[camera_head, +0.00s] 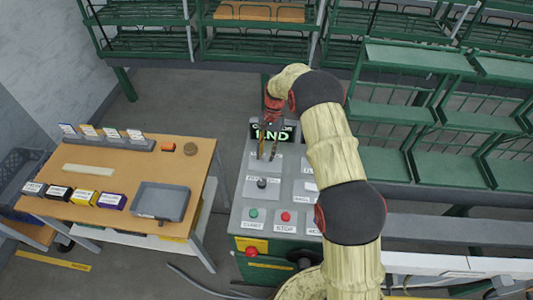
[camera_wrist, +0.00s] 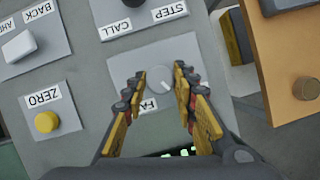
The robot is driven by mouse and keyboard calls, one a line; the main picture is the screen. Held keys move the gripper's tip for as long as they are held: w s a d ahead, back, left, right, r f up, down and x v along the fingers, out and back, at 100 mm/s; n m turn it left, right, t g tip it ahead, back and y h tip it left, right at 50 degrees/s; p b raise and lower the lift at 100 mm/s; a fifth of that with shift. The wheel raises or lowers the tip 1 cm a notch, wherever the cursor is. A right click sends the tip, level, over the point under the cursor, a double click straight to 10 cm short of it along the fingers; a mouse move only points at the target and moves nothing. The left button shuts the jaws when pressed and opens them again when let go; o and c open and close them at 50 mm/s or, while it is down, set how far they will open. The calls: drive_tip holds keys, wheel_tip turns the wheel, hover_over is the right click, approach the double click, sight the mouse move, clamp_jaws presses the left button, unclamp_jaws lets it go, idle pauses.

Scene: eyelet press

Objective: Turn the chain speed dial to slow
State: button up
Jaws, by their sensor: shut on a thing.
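The chain speed dial (camera_wrist: 160,80) is a round light grey knob with a pale pointer mark, on a light plate of the grey control panel in the wrist view. A partly covered label (camera_wrist: 148,105) beside it shows "FA". My gripper (camera_wrist: 160,84) has its two yellow-and-black fingers on either side of the dial and is shut on it. In the head view my gripper (camera_head: 268,148) points down at the far part of the panel (camera_head: 240,216); the dial cannot be made out there. No "slow" label is readable.
A black knob (camera_head: 262,183) marked CALL and STEP sits nearby. A lit display (camera_head: 272,131) stands behind my gripper. A wooden table (camera_head: 120,172) with a grey tray (camera_head: 161,202) is left.

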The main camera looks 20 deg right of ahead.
drive_tip(key=shift+w+n, duration=0.1)
drive_tip(key=shift+n, duration=0.4)
drive_tip(key=o, duration=1.1)
drive_tip(key=shift+o, duration=0.2)
drive_tip(key=shift+r, duration=0.1)
drive_tip(key=v, duration=1.1)
drive_tip(key=shift+w+r, duration=0.25)
drive_tip(key=shift+r, duration=0.15)
drive_tip(key=shift+a, duration=0.1)
